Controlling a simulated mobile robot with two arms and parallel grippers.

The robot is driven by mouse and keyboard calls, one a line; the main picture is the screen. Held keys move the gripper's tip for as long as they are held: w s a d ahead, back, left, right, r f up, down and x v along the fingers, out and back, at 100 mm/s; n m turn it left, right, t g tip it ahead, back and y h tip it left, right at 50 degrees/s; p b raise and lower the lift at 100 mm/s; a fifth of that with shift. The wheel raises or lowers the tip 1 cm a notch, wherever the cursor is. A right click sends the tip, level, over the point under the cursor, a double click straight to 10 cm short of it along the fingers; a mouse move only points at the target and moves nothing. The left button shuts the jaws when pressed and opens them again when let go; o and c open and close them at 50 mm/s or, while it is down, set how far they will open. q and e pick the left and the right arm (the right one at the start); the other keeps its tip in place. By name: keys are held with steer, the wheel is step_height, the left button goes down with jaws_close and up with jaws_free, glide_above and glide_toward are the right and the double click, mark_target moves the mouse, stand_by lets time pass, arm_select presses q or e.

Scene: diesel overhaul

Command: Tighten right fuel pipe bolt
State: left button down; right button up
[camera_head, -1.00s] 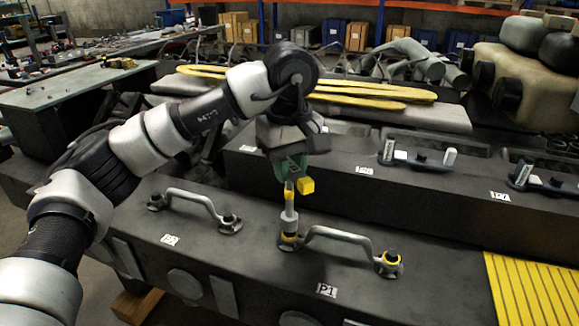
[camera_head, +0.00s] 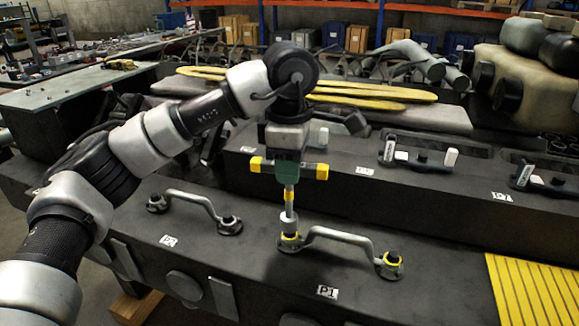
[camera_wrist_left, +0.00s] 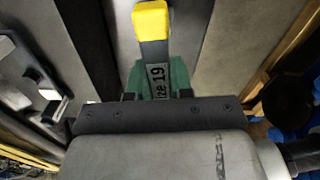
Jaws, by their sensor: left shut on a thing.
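My left gripper (camera_head: 288,156) is shut on a T-handled socket wrench (camera_head: 289,197) with a green grip, yellow handle ends and a grey shaft. The wrench stands upright. Its socket end sits over the left bolt (camera_head: 290,238) of the fuel pipe (camera_head: 340,234) marked P1, hiding that bolt's head. My right gripper is not in view.
A second fuel pipe (camera_head: 192,202), marked P2, lies to the left on the same dark engine block (camera_head: 250,270). A raised block (camera_head: 440,195) with more fittings stands behind. A yellow ribbed mat (camera_head: 535,288) is at the right front.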

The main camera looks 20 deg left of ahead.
arm_select(q)
steer(key=n, duration=0.8)
steer(key=shift+n, duration=0.3)
steer(key=n, duration=0.4)
steer(key=shift+b, duration=0.4)
steer(key=n, duration=0.3)
steer(key=shift+n, duration=0.4)
